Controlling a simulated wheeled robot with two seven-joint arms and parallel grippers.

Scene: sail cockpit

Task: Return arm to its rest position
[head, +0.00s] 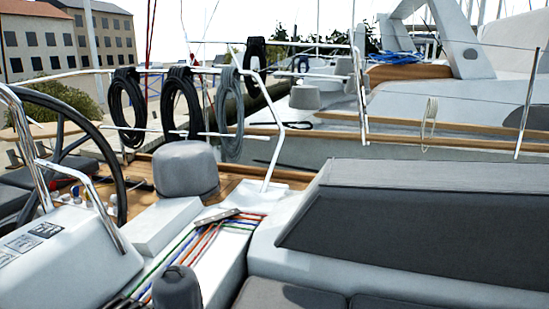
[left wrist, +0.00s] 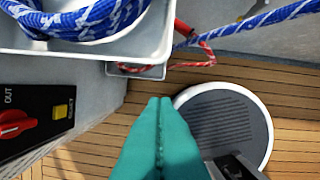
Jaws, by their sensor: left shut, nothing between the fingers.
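My left gripper (left wrist: 160,103) shows in the left wrist view with its teal fingers pressed together and nothing between them. It points over the teak deck (left wrist: 290,135), beside a round grey disc with a white rim (left wrist: 225,125). The fingertips are close to the disc's left edge in the picture; I cannot tell the height between them. Neither gripper shows in the head view, and my right gripper is in no view.
A white tray (left wrist: 90,45) with coiled blue rope (left wrist: 85,18) lies above the fingers in the left wrist view. A black panel has a red switch (left wrist: 15,123). The head view shows a steering wheel (head: 118,180), covered winch (head: 186,168), coloured lines (head: 205,240) and railing (head: 275,155).

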